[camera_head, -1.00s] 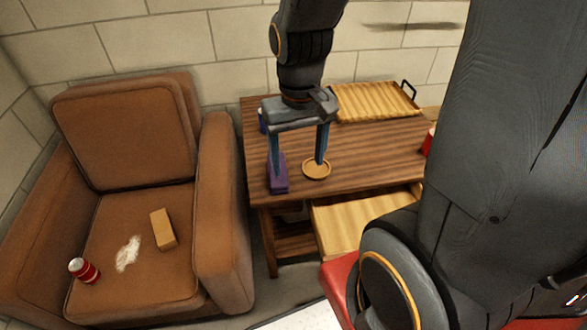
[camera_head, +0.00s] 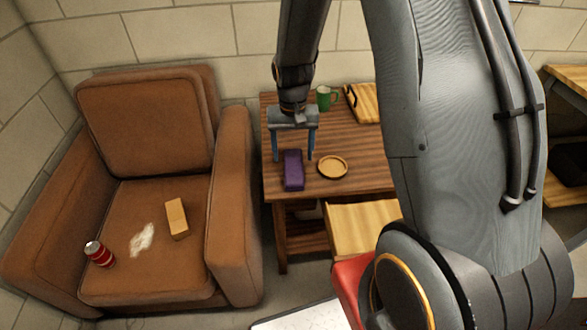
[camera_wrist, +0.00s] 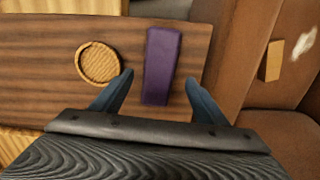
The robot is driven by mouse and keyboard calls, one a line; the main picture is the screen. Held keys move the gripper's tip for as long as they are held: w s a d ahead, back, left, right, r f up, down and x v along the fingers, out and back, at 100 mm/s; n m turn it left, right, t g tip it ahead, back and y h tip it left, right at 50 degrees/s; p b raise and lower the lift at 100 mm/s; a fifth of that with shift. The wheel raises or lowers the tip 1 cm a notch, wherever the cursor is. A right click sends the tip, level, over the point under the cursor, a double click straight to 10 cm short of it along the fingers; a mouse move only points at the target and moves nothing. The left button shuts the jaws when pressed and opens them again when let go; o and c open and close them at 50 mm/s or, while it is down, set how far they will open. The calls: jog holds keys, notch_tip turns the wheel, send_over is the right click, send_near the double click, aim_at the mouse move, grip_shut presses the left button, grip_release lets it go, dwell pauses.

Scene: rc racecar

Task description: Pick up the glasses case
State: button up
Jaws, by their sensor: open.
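The glasses case is a long purple box (camera_head: 293,170) lying on the wooden table near its left edge. It also shows in the wrist view (camera_wrist: 160,66), between the two blue fingers and reaching beyond their tips. My gripper (camera_head: 294,158) is open above the table, with one finger on each side of the case in the picture. In the wrist view my gripper (camera_wrist: 161,82) has a gap on both sides of the case. I cannot tell how high the fingertips are above the table.
A round wooden coaster (camera_head: 333,167) lies close to the right of the case. A green mug (camera_head: 324,98) and a wooden tray (camera_head: 364,103) stand at the back. The armchair (camera_head: 236,205) is left of the table, holding a can (camera_head: 99,254) and a tan block (camera_head: 177,219).

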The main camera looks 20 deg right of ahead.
aim_at(294, 165)
notch_tip(294, 165, down, 5)
jog(key=shift+d+r+p, duration=0.1)
jog(key=shift+p, duration=0.25)
jog(key=c, duration=1.2)
